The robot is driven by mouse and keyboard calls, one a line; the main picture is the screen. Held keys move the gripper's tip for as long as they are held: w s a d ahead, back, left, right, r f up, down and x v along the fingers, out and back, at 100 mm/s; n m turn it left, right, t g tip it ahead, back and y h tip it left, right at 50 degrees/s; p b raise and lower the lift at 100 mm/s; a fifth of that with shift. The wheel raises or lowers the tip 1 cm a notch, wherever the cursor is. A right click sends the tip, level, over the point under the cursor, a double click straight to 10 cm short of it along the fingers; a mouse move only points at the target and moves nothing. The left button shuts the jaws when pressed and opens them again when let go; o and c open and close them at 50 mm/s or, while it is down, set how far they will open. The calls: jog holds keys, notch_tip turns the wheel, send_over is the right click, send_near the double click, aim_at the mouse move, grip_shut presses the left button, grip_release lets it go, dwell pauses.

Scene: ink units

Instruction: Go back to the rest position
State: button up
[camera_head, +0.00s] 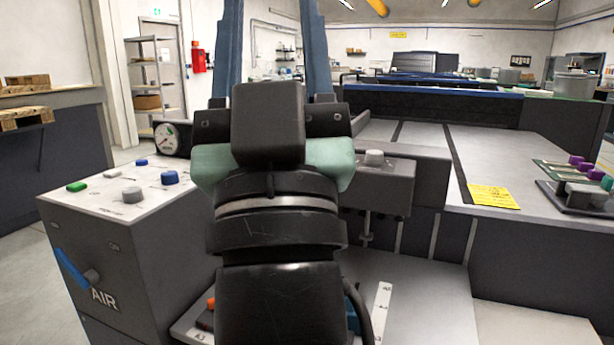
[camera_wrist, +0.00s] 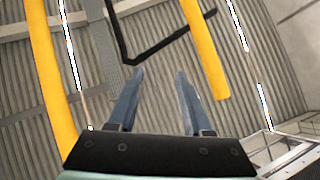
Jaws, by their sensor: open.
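My gripper (camera_wrist: 160,85) shows in the wrist view with its two blue-grey fingers apart and nothing between them. In the head view my gripper (camera_head: 274,40) points upward, with one finger on each side of the black wrist housing. The fingertips run out of the top of the picture. The wrist view looks up at the corrugated ceiling (camera_wrist: 185,70) with yellow pipes (camera_wrist: 205,45) and strip lights. My arm hides the middle of the head view.
A grey control box (camera_head: 140,255) with coloured buttons, a gauge (camera_head: 166,139) and a blue AIR lever (camera_head: 72,268) stands at the left. A grey machine with a wide top (camera_head: 420,140) lies behind and right, carrying a yellow label (camera_head: 493,196). Open floor (camera_head: 25,250) shows at far left.

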jog(key=s+d+m+h, duration=0.2)
jog(key=s+h, duration=0.1)
jog(key=s, duration=0.2)
notch_tip(320, 180, up, 36)
jog(key=p, duration=3.6)
jog(key=shift+w+d+g, duration=0.15)
jog(key=shift+w+g, duration=0.05)
jog(key=shift+g, duration=0.1)
jog(key=shift+f, duration=0.1)
